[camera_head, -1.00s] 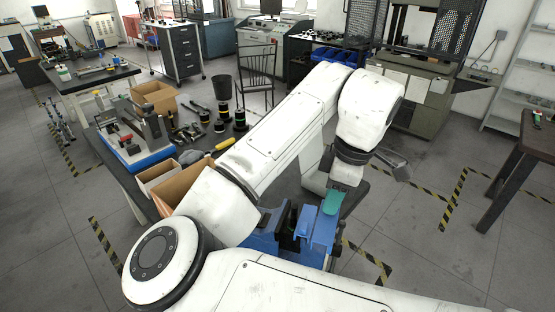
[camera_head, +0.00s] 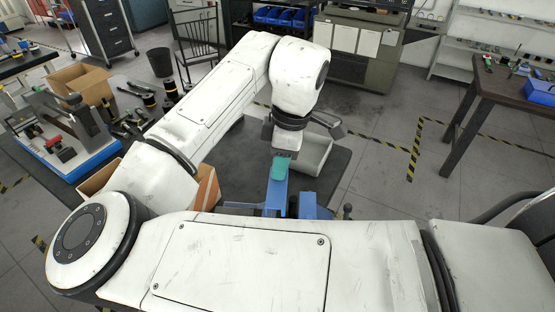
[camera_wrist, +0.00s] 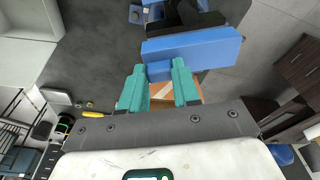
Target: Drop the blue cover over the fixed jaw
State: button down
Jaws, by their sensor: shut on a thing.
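The blue cover (camera_head: 277,194) hangs below my gripper (camera_head: 278,165), near the front edge of the dark table. In the wrist view the cover (camera_wrist: 200,46) is a blue bar, with its stem between the teal fingertips of my gripper (camera_wrist: 160,78), which is shut on it. A blue vise (camera_head: 309,206) with dark parts sits beside the cover, just to its right in the head view. My own arm hides the vise's lower part. Dark and blue vise parts (camera_wrist: 203,14) also show beyond the cover in the wrist view. I cannot tell clearly which part is the fixed jaw.
A pale bin (camera_head: 314,155) stands on the table behind my gripper. An open cardboard box (camera_head: 208,187) stands to the left. A blue-based machine (camera_head: 75,155) is farther left. A side table (camera_head: 510,85) stands at right, with clear floor between.

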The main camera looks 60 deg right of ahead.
jog(key=shift+f+b, duration=1.95)
jog(key=shift+b, duration=0.05)
jog(key=shift+f+b, duration=0.3)
jog(key=shift+f, duration=1.15)
jog(key=c, duration=0.7)
grip_release()
jog(key=shift+c, duration=0.2)
jog(key=r, duration=0.3)
jog(key=s+r, duration=0.1)
jog(key=r, duration=0.6)
jog(key=shift+s+d+r, duration=0.2)
jog(key=shift+d+r, duration=0.15)
jog(key=shift+d, duration=0.05)
